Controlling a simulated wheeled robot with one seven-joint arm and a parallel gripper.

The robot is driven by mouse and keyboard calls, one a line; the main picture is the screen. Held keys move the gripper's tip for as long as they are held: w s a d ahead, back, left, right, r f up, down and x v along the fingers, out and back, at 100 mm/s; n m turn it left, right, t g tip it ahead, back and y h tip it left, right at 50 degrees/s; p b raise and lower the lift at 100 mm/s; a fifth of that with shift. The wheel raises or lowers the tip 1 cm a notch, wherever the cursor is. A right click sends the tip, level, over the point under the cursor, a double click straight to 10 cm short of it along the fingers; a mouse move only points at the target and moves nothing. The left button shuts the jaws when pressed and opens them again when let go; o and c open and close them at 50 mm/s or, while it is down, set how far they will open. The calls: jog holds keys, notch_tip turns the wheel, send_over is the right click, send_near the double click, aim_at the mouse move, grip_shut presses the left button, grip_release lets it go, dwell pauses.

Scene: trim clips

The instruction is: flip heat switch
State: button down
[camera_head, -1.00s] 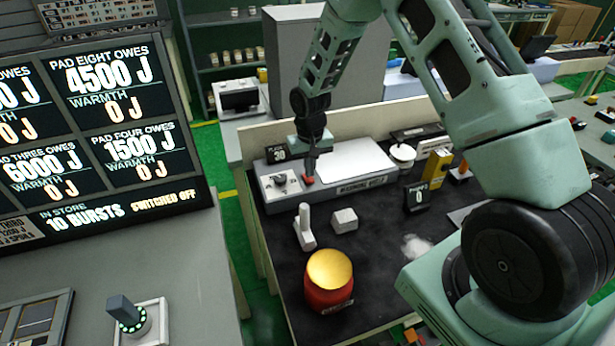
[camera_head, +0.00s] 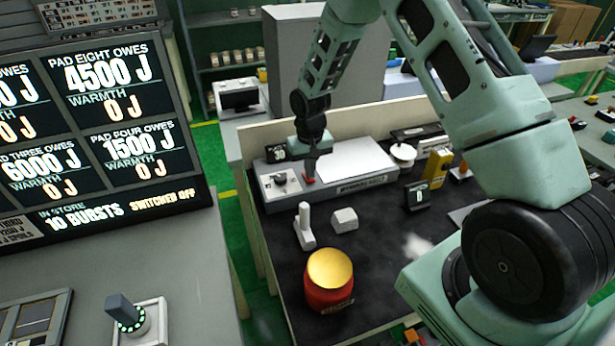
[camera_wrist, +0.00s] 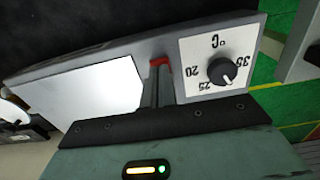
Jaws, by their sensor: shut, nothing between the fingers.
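The warming plate is a long grey unit (camera_head: 350,185) with a white top plate (camera_head: 356,158). A small red switch (camera_head: 309,180) sits on it between the dial and the white top. My gripper (camera_head: 311,172) points down at the red switch, its fingers shut and empty. In the wrist view, the fingertips (camera_wrist: 158,68) are right at the red switch (camera_wrist: 160,61) and partly hide it. They look to be touching or very close; I cannot tell which. The switch's position is hidden. The black temperature dial (camera_wrist: 222,71) is on a white panel beside it.
A small display reading 30 (camera_head: 278,152) stands behind the plate. A white upright handle (camera_head: 305,225), a pale block (camera_head: 345,220) and a red pot with a yellow top (camera_head: 329,282) stand in front. The board (camera_head: 100,130) at left reads "switched off".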

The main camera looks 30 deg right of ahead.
jog(key=shift+f+b, duration=0.4)
jog(key=shift+f, duration=0.2)
jog(key=shift+r, duration=0.15)
jog(key=shift+r+p, duration=2.35)
jog(key=shift+r, duration=1.1)
jog(key=s+a+r+n+y+b, duration=0.1)
jog(key=s+a+r+n+b, duration=0.25)
jog(key=s+a, duration=0.45)
jog(key=s+a+r+n+b, duration=0.25)
jog(key=s+a+r, duration=0.3)
jog(key=a, duration=0.45)
jog(key=s+a+n+b, duration=0.2)
jog(key=s+n+b, duration=0.2)
jog(key=s, duration=1.5)
jog(key=shift+a+r, duration=0.2)
jog(key=shift+a, duration=0.2)
